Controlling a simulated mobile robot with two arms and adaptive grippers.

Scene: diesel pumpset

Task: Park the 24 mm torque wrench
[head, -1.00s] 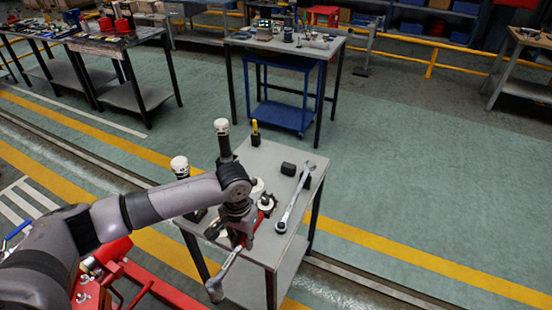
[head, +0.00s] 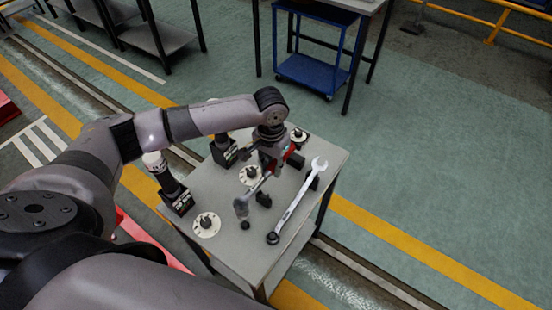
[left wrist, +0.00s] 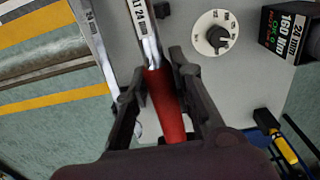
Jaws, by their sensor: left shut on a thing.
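My left gripper (head: 272,158) is shut on the red handle of the torque wrench (left wrist: 168,105), over the small grey table. The wrench's metal shaft, with a label that reads in part "LT 24", runs away from the fingers (left wrist: 155,85) in the left wrist view. In the head view its grey head (head: 241,207) points to the lower left, above or on the tabletop near a small black holder (head: 263,200); I cannot tell whether they touch. A black box marked 24 mm, 160 Nm (left wrist: 284,35) stands near a white dial (left wrist: 215,33). My right gripper is not in view.
A long open-end spanner (head: 298,200) lies on the table (head: 225,245) right of the held wrench. Black stands (head: 178,200) and white dials (head: 207,226) occupy the left side. A yellow-handled tool (left wrist: 284,148) shows in the wrist view. Floor right of the table is clear.

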